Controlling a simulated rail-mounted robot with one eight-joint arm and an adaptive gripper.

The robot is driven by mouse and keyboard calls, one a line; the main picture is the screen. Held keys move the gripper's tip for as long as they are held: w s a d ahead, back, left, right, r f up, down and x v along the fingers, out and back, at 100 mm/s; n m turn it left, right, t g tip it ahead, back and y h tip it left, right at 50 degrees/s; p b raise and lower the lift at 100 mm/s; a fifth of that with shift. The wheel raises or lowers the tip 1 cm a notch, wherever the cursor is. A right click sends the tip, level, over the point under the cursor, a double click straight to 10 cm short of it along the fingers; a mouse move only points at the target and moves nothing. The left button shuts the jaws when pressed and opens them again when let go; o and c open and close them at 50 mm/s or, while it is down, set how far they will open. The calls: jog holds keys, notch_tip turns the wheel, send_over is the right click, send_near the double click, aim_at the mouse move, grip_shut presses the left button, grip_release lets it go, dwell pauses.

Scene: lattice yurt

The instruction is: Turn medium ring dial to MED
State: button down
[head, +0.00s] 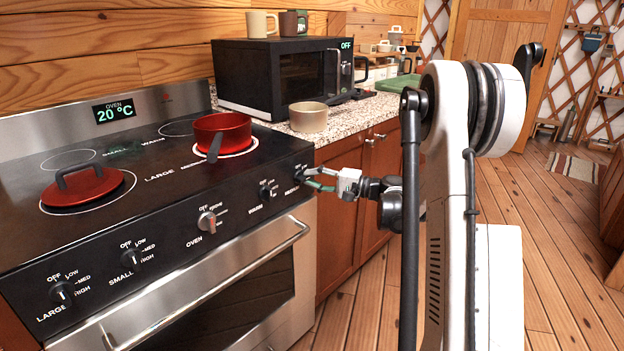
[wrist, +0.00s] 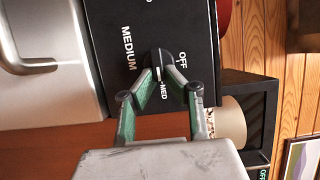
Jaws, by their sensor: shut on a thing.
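The medium ring dial (wrist: 158,60) is a black knob on the stove's dark front panel, beside the word MEDIUM in the wrist view. A pale mark shows on its side toward the MED label, but its exact setting is hard to read. My gripper (wrist: 162,74) has its green-and-grey fingers closed on the knob from both sides. The OFF and MED labels show, while the other markings are partly covered by the fingers. In the head view my gripper (head: 312,179) reaches the right end of the stove panel (head: 235,206), and the dial is mostly hidden.
A red pot (head: 222,135) stands on the back-right ring and a red lid (head: 80,186) lies at the left. The oven handle (head: 210,285) juts out below the panel. A beige bowl (head: 308,117) and a black microwave (head: 285,75) stand on the counter.

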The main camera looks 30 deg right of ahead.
jog(key=c, duration=1.8)
grip_release()
jog(key=v, duration=1.2)
